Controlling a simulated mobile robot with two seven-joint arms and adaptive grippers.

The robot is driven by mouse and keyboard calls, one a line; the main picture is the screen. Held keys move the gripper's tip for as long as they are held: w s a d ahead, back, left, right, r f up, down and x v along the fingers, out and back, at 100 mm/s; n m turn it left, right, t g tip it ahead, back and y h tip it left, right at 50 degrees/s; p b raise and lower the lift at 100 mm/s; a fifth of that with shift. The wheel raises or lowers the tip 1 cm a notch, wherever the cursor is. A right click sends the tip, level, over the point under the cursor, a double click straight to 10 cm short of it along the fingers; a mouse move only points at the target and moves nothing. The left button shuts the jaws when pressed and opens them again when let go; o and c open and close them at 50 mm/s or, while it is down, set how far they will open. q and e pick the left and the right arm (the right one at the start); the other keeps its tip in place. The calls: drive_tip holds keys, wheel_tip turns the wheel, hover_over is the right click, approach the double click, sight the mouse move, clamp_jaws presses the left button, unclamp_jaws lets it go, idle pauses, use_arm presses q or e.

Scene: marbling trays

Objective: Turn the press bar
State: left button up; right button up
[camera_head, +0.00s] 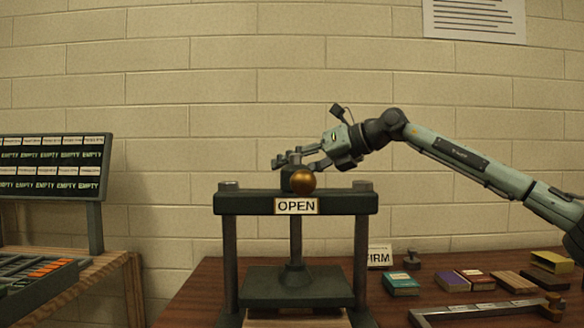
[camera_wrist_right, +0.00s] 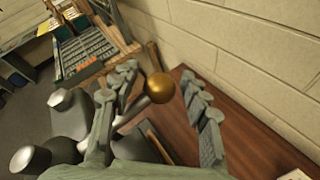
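The press (camera_head: 330,203) is a dark frame with a crossbeam, two posts and a raised-looking plate (camera_head: 290,290) on a central screw. A sign (camera_head: 297,206) on its beam reads OPEN. The press bar ends in a gold ball (camera_head: 303,182) above the sign, pointing towards the head camera, so most of the bar is hidden there. In the right wrist view the ball (camera_wrist_right: 161,88) appears between the fingers of my right gripper (camera_wrist_right: 158,80), which are spread apart. In the head view this gripper (camera_head: 290,158) is just above and behind the ball; contact is unclear. My left gripper is not in view.
A rack of EMPTY labels (camera_head: 52,165) and a type case (camera_head: 40,275) stand at left. On the brown table (camera_head: 190,300) at right are a FIRM card (camera_head: 379,256), small books (camera_head: 400,283), wooden blocks and a frame (camera_head: 480,312). A block wall is behind.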

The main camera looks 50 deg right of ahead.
drive_tip(key=v, duration=1.2)
drive_tip(key=shift+a, duration=0.1)
idle(1.1)
